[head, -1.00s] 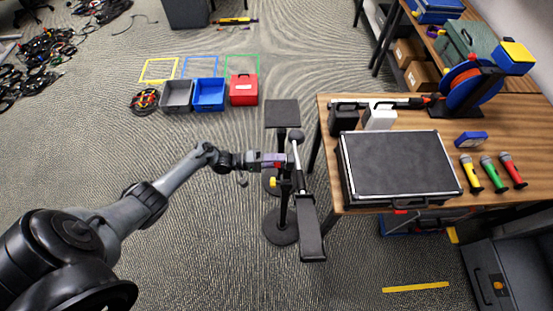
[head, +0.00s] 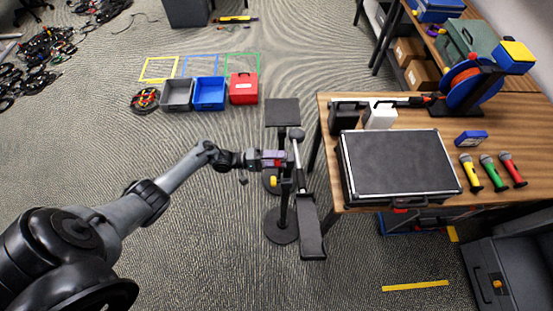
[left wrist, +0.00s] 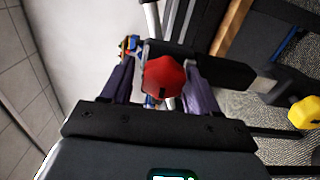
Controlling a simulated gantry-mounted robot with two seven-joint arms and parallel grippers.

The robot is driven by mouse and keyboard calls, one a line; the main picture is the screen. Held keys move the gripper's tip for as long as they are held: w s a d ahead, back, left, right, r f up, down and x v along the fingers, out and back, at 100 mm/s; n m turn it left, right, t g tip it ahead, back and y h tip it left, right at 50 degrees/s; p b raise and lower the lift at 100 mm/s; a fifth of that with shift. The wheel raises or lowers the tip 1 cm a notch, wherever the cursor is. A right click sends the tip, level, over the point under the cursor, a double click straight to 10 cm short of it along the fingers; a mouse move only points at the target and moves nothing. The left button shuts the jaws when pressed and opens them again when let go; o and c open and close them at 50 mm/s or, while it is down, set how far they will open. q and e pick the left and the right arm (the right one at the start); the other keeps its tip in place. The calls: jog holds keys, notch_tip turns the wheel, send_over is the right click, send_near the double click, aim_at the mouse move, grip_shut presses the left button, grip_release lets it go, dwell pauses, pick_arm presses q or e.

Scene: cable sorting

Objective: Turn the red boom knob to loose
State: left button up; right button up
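The red boom knob (left wrist: 164,77) sits in the middle of the left wrist view, on a black clamp of the boom stand. In the head view only a small bit of red shows at my gripper's tip. My left gripper (head: 277,159) reaches the stand from the left. In the left wrist view its two purple fingers (left wrist: 160,85) stand on either side of the knob. A narrow gap shows at the left finger; the right finger looks very close, and contact there is unclear. The stand's black post (head: 284,212) is upright. My right gripper is not in view.
A yellow knob (head: 273,181) sits lower on the stand; it also shows in the left wrist view (left wrist: 305,112). A black padded boom end (head: 312,228) hangs to the right. The wooden table (head: 328,172) with a black case (head: 400,165) stands close on the right. Open floor lies left.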

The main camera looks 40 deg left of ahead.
pick_arm(q)
jog(key=shift+f, duration=0.3)
jog(key=shift+m, duration=0.3)
